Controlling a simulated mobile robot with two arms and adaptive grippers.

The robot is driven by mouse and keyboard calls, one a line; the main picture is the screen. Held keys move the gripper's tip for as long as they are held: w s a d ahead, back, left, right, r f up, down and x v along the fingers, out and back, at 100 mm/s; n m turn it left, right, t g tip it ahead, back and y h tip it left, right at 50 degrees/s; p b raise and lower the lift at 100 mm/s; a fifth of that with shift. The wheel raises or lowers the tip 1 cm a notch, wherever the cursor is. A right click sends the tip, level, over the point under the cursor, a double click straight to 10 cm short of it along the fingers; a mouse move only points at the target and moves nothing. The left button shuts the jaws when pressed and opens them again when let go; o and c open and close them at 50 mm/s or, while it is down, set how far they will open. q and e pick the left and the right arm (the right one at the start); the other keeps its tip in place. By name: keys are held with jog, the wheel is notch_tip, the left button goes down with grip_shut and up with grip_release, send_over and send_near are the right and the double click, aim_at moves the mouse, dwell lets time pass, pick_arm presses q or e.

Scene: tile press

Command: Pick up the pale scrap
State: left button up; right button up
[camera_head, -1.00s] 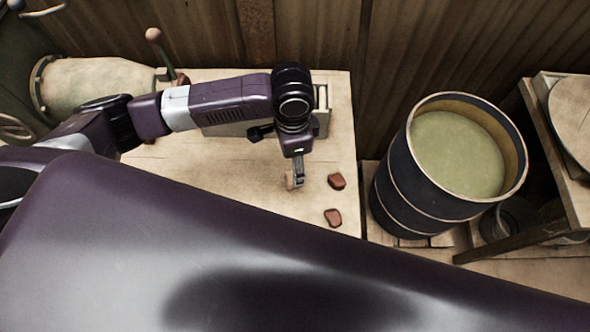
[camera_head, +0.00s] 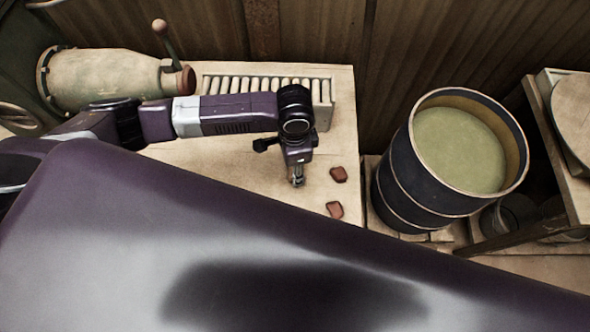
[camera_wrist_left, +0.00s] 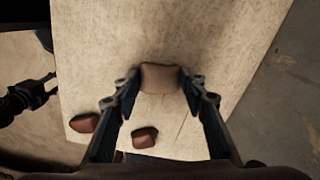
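The pale scrap (camera_wrist_left: 160,77) is a small greyish-tan block in the left wrist view. My left gripper (camera_wrist_left: 159,80) has a fingertip against each side of it, with no clear gap. In the head view my left gripper (camera_head: 297,183) points down at the pale worktable (camera_head: 225,180), and the scrap is hidden behind it there. I cannot tell whether the scrap is touching the table. My right gripper (camera_wrist_left: 45,86) seems to be the dark jaw at the left of the wrist view, its tips apart and empty. My purple body hides it in the head view.
Two reddish scraps, one upper (camera_head: 338,174) and one lower (camera_head: 335,210), lie right of my left gripper. A slatted rack (camera_head: 325,92) stands at the table's back. A lever-handled cylinder (camera_head: 105,78) is at left. A drum of greenish liquid (camera_head: 395,190) stands beyond the table's right edge.

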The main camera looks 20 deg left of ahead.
pick_arm(q)
jog(key=c, duration=0.4)
jog(key=shift+r, duration=0.1)
